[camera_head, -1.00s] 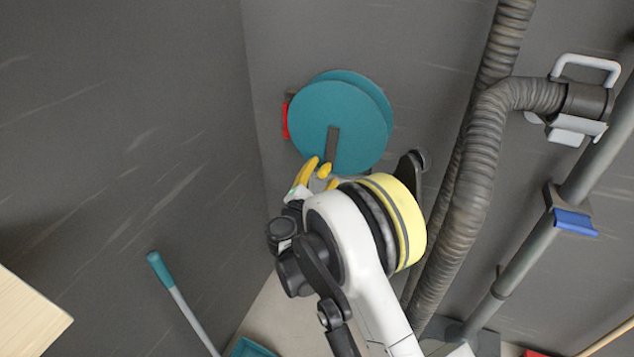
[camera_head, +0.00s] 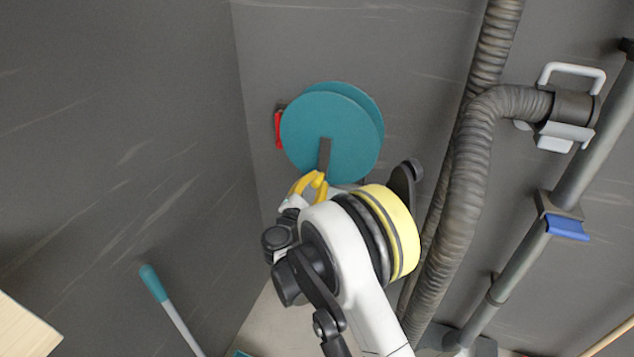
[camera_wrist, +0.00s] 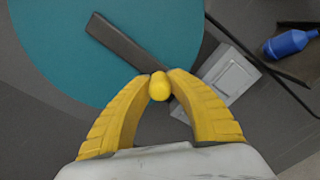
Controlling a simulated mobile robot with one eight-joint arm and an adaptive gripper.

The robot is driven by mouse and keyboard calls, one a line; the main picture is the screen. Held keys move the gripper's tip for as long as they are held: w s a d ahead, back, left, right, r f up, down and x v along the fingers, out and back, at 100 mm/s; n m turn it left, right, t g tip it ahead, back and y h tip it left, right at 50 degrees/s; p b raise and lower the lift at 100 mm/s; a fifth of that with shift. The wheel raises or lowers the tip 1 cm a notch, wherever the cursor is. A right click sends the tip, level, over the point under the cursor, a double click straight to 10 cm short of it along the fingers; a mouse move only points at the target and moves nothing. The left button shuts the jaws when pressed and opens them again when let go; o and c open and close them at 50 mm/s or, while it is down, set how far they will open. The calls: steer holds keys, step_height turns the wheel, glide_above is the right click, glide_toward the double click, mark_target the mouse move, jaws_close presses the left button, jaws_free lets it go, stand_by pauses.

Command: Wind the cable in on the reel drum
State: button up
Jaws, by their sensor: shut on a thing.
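The teal reel drum (camera_head: 325,120) is mounted on the grey wall at the centre of the head view. A dark crank arm (camera_head: 325,155) runs down its front face from the middle. In the wrist view the drum's teal face (camera_wrist: 120,35) and the dark crank (camera_wrist: 118,42) fill the upper left. My gripper (camera_head: 318,181) has its yellow fingers at the crank's lower end. In the wrist view my gripper (camera_wrist: 160,84) is shut on a small yellow knob (camera_wrist: 160,87) at the crank's end. The cable cannot be made out.
A red part (camera_head: 278,130) sits at the drum's left. A ribbed grey hose (camera_head: 470,175) and a pipe with a blue clamp (camera_head: 568,228) run along the right. A teal-tipped pole (camera_head: 153,282) stands lower left. A blue bottle-like thing (camera_wrist: 288,43) shows in the wrist view.

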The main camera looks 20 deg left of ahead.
steer(key=o, duration=0.5)
steer(key=shift+s+d+r, duration=0.1)
steer(key=shift+d+r, duration=0.1)
steer(key=shift+d, duration=1)
steer(key=shift+s+d+r, duration=0.1)
steer(key=shift+d+r, duration=0.05)
steer(key=shift+d, duration=1)
steer(key=d, duration=0.1)
steer(key=d+r, duration=0.2)
steer(key=d, duration=0.1)
steer(key=shift+s+r+p, duration=0.15)
steer(key=shift+r+p, duration=0.1)
steer(key=shift+p, duration=0.05)
steer(key=o, duration=0.8)
